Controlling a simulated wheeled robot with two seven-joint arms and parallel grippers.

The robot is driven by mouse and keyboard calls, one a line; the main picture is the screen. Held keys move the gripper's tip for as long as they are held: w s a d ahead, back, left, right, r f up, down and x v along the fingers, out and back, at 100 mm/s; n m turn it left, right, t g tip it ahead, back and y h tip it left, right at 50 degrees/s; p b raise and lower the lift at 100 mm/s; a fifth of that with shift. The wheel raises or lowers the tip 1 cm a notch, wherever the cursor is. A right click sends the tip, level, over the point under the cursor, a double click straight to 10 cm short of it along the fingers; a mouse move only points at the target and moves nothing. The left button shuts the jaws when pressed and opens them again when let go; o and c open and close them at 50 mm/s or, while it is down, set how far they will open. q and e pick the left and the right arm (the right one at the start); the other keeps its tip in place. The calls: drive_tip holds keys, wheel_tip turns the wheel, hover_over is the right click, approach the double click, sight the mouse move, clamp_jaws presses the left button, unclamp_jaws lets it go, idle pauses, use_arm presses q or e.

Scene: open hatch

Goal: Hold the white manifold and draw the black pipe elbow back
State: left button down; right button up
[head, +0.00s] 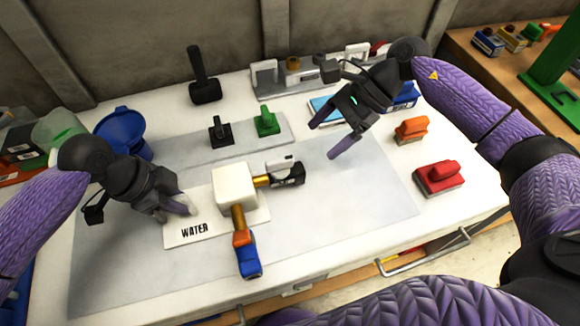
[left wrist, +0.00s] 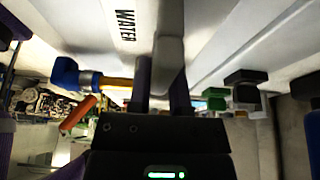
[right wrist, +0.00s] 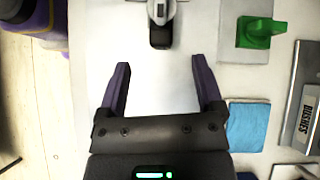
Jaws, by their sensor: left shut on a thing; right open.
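The white manifold is a white block (head: 235,187) on a white plate marked WATER (head: 190,232), with brass pipes to the right and front. The black pipe elbow (head: 290,174) sits at the right brass pipe; its black end shows in the right wrist view (right wrist: 161,36). A blue elbow with an orange collar (head: 247,258) is on the front pipe. My left gripper (head: 188,208) is shut on a pale upright part at the plate's left side, seen between its fingers in the left wrist view (left wrist: 168,50). My right gripper (head: 322,140) is open and empty, above and right of the black elbow.
Black (head: 220,131) and green (head: 266,122) handled blocks stand behind the manifold. A blue funnel-like thing (head: 122,128) is at left. Orange (head: 411,130) and red (head: 438,177) blocks are at right. The grey mat (head: 365,195) right of the elbow is clear.

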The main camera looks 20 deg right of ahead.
sight(299, 167)
drive_tip(key=shift+m+t, duration=0.4)
drive_tip(key=shift+m, duration=0.5)
drive_tip(key=x, duration=0.7)
drive_tip(key=d+f+x, duration=0.1)
drive_tip(key=x, duration=0.3)
drive_tip(key=shift+s+a+f, duration=0.1)
drive_tip(key=shift+f, duration=0.1)
drive_tip(key=shift+c, duration=0.3)
clamp_jaws()
